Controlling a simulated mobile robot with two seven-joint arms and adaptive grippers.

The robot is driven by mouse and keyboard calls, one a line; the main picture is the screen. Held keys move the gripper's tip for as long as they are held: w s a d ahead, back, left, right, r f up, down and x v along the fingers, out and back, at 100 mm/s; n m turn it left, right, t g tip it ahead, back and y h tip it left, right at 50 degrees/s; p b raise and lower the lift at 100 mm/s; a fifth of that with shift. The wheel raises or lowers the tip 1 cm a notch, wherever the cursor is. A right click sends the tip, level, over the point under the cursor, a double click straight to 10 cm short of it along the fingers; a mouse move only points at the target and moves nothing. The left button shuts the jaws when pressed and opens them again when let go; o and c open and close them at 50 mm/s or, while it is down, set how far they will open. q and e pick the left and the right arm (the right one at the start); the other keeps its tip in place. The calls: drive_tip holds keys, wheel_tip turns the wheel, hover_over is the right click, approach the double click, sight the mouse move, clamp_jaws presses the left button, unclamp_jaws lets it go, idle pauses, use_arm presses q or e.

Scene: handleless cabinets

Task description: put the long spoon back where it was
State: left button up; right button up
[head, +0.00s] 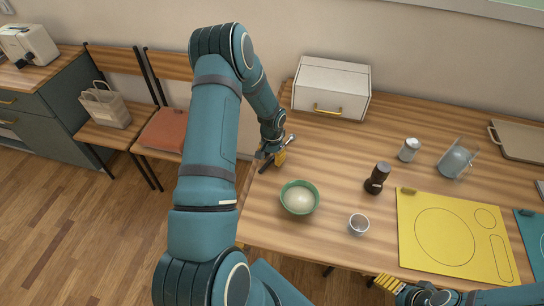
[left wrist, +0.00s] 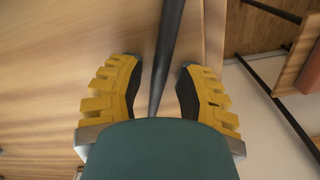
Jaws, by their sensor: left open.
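The long spoon shows in the left wrist view as a dark, thin rod (left wrist: 169,45) running between the two yellow fingers. In the head view its dark handle (head: 264,166) lies by the table's left edge, and a small pale end shows just past the gripper. My left gripper (head: 273,157) is low over the table there, partly hidden by its own wrist. In the left wrist view my left gripper (left wrist: 158,88) is open, with a finger on either side of the rod and gaps visible. My right gripper (head: 388,284) is at the bottom edge, partly cut off.
A green bowl (head: 299,198) with pale contents stands close to my left gripper. A small cup (head: 358,224), a dark grinder (head: 376,179), a shaker (head: 409,149) and a glass jar (head: 457,162) stand right. A white box (head: 331,88) is behind. A yellow mat (head: 450,237) lies front right.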

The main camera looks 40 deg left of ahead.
sight(272, 158)
use_arm(q)
wheel_tip(272, 158, up, 12)
drive_tip(key=p, duration=0.1)
drive_tip(key=shift+r+p, duration=0.15)
drive_tip(key=shift+p, duration=0.15)
idle(0.6)
